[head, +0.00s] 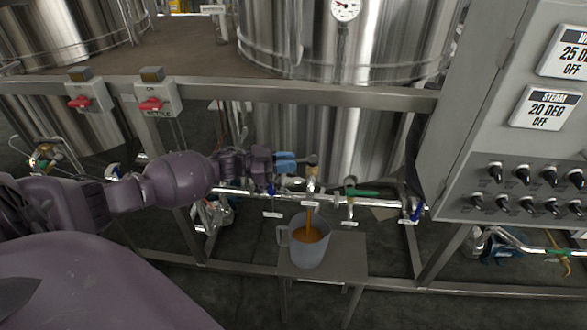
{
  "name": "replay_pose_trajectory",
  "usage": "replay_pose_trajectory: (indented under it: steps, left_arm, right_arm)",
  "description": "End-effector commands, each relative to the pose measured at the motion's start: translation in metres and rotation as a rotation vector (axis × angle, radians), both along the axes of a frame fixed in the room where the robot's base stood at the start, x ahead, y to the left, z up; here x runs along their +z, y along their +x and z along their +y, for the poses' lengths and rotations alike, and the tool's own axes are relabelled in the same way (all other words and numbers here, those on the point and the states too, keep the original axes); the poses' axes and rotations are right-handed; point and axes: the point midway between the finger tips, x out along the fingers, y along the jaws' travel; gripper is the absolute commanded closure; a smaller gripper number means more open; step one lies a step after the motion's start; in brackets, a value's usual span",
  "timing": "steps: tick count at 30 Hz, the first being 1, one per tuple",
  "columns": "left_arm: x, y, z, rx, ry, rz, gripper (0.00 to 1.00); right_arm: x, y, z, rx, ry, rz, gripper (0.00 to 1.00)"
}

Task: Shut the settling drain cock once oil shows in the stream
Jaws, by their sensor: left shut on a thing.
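A drain cock (312,178) with a blue lever (289,157) stands on the pipe at centre. An orange-brown stream (309,214) runs from its spout into a grey jug (297,255), which holds liquid of the same colour. Whether the stream is oil or mixed liquid I cannot tell. My purple left arm reaches in from the left, and my left gripper (274,160) is shut on the blue lever, its fingers partly hiding it. My right gripper is not in view.
The jug stands on a small metal stand (344,262). A green-handled valve (362,192) is just right of the cock. A steel rail (330,93) crosses in front of the tanks (350,40). A grey control cabinet (480,110) stands at the right.

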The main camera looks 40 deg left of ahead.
Motion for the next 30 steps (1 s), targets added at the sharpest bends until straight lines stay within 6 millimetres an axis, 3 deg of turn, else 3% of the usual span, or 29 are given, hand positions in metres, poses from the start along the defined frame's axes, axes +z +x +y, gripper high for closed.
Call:
replay_pose_trajectory:
  steps: [1,12,28,29,30]
  left_arm:
    - [-0.009,0.002,0.003,-0.032,0.004,0.011,1.0]
    - [-0.004,0.01,0.008,-0.19,0.0,0.006,1.0]
    - [0.001,0.012,0.009,-0.215,-0.001,-0.001,1.0]
    - [0.001,0.012,0.009,-0.215,-0.001,-0.001,0.8]
    - [0.001,0.012,0.009,-0.215,0.0,-0.001,0.74]
  right_arm:
    - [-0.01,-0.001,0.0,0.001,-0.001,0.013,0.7]
    - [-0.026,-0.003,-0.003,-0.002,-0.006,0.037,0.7]
    - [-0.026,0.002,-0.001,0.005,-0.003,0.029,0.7]
    - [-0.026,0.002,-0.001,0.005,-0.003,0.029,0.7]
    - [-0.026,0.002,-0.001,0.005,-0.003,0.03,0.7]
